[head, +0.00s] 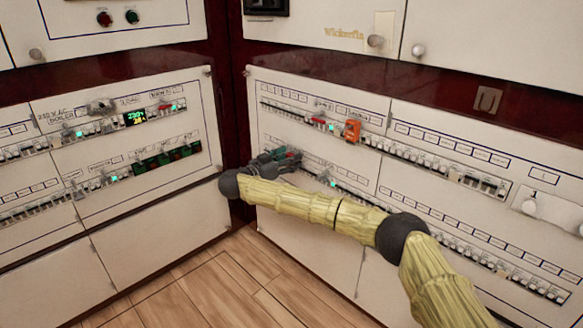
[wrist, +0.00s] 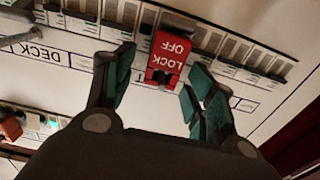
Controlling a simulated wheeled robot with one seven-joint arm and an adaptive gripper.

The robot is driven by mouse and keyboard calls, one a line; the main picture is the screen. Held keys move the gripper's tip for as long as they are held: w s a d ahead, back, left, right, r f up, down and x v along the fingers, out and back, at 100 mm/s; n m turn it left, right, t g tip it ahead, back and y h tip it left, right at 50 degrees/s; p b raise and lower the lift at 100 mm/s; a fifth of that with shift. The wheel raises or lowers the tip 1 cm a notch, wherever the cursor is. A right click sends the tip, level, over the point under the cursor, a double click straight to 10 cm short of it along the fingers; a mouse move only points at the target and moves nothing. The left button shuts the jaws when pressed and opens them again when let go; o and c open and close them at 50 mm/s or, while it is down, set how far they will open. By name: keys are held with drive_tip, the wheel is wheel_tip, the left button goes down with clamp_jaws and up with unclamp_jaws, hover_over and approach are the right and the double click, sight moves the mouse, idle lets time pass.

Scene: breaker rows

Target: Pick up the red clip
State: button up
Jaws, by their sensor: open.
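The red clip (wrist: 171,50), marked "LOCK OFF" and upside down in the wrist view, sits on a row of breakers. A dark slot shows at its near end. My gripper (wrist: 157,92) is open, with one teal-lined finger to each side of the clip's near end. I see a gap on both sides, and the clip is not gripped. In the head view my gripper (head: 282,157) is at the lower breaker row of the right-hand panel, and it largely hides the clip there.
An orange-red block (head: 352,130) sticks out from the upper breaker row (head: 412,155), right of my gripper. The left panel (head: 110,140) stands at an angle, meeting the right one in a corner. The wooden floor (head: 225,290) is clear.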

drive_tip(key=shift+w+d+r, duration=0.1)
drive_tip(key=shift+w, duration=0.05)
drive_tip(key=shift+c, duration=0.4)
drive_tip(key=c, duration=1)
drive_tip(key=shift+r+p, duration=0.15)
drive_tip(key=shift+p, duration=0.15)
